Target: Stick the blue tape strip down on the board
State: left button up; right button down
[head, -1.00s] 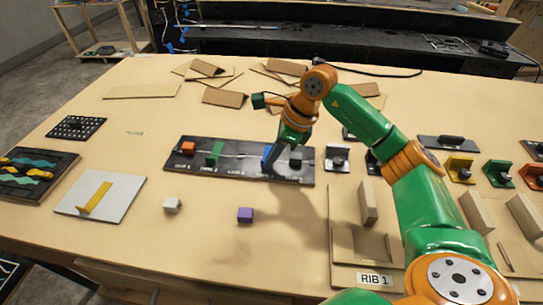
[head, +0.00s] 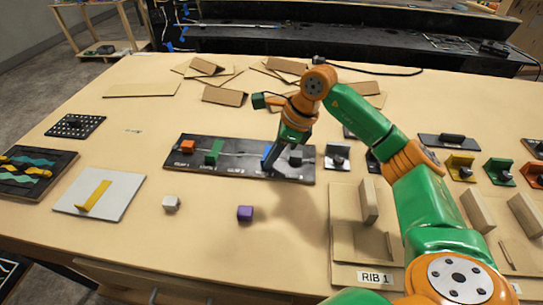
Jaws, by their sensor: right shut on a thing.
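A long black console board (head: 183,168) lies in the middle of the table with a red block (head: 188,146), a green piece (head: 214,152), a blue piece (head: 266,153) and a grey block (head: 296,158) along it. My right gripper (head: 272,170) points down at the blue piece and is shut on it. The fingers hide part of the blue piece, so I cannot tell if it is a tape strip or whether it lies flat. A pale board (head: 120,192) at the left carries a yellow strip (head: 94,198). My left gripper is not in view.
A white cube (head: 171,203) and a purple cube (head: 245,214) sit in front of the console. Cardboard pieces (head: 225,95) lie behind it. Coloured brackets (head: 459,166) and a tray labelled RIB 1 (head: 345,267) are at the right. The front left table is mostly clear.

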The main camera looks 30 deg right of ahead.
jog(key=c, duration=1)
grip_release()
jog(key=shift+o, duration=0.2)
